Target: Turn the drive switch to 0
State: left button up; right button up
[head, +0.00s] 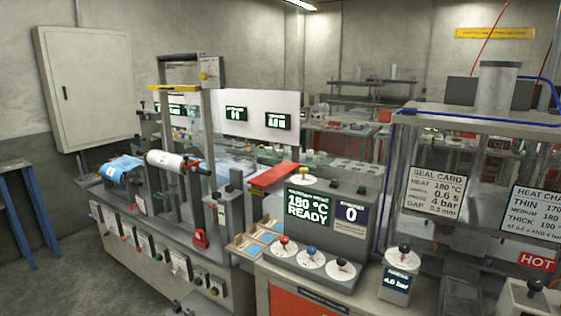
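No control in the head view carries a readable drive label, so I cannot tell which one is the drive switch. A grey console (345,255) at the centre right has a red knob (284,240), a blue knob (311,250) and a black knob (342,263) on round white dials. Its screen (308,207) reads 180 °C READY, and a plate (351,215) beside it shows a large 0. A small box with a knob (209,71) sits atop the left machine's column. Several small switches line the left bench's front, too small to read. Neither gripper is in view.
The left bench (225,262) carries film rolls (177,162) and a red padlock-like part (200,238). Open floor (60,285) shows at the lower left.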

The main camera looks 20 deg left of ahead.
aim_at(303, 170)
jog(key=i+j+u, duration=0.45)
jog(key=i+j, duration=0.35)
jog(key=j, duration=0.1)
